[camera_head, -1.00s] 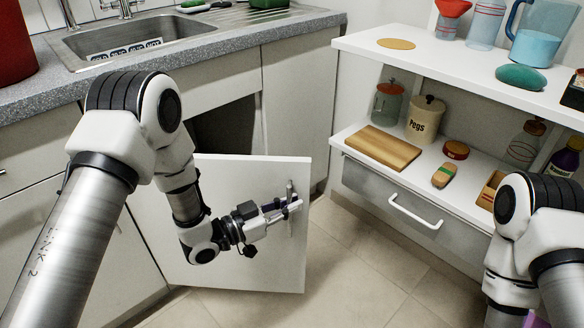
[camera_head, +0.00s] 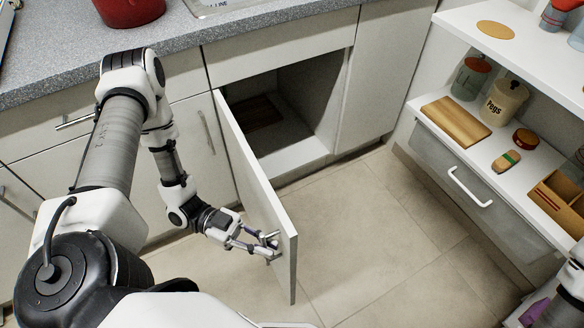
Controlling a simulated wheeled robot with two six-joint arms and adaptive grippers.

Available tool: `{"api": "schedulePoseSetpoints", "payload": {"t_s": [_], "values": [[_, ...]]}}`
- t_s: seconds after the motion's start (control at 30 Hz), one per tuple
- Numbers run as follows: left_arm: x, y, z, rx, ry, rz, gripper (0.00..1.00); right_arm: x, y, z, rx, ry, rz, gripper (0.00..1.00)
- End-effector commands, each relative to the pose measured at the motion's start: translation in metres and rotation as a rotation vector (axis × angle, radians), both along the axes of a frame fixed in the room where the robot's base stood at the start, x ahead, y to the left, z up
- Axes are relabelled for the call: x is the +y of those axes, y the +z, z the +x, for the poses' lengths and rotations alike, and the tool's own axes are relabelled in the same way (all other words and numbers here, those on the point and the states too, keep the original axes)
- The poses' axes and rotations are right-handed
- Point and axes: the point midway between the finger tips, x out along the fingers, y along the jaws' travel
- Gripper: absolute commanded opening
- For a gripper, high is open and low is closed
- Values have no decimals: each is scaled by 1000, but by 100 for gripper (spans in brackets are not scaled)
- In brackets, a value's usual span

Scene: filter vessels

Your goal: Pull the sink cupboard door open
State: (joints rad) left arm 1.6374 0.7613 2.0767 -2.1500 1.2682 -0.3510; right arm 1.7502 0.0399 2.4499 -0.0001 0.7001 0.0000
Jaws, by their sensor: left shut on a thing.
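The sink cupboard door (camera_head: 252,185) is a white panel that stands swung well out from the cupboard, its free edge toward the lower middle. My left gripper (camera_head: 269,246) is on the door's outer face near the free edge, shut on the door handle. The fingers mostly hide the handle. The cupboard interior (camera_head: 312,98) is exposed behind the door, and a brown board-like thing (camera_head: 255,112) shows inside. Part of my right arm shows at the bottom right edge; its gripper is not visible.
The tiled floor (camera_head: 390,235) right of the door is clear. At right, a shelf unit has a white-handled drawer (camera_head: 432,160), a wooden board (camera_head: 455,122) and a Pegs jar (camera_head: 503,103). A red pot (camera_head: 130,10) stands on the grey counter (camera_head: 55,72).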

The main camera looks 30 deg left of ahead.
Motion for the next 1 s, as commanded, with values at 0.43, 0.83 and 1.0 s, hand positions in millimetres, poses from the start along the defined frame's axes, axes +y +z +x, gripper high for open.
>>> {"api": "schedulePoseSetpoints", "payload": {"t_s": [0.43, 0.83, 1.0], "values": [[13, -2, -16, -2, 0, 2, 0, 0, 11, 0, 1, 0, 0, 40], [13, -2, -16, -1, 0, 1, 22, 0, 11, 0, 0, 0, 0, 40], [17, -1, -15, -2, 3, 1, 22, 0, 11, 0, 0, 0, 0, 40]]}}
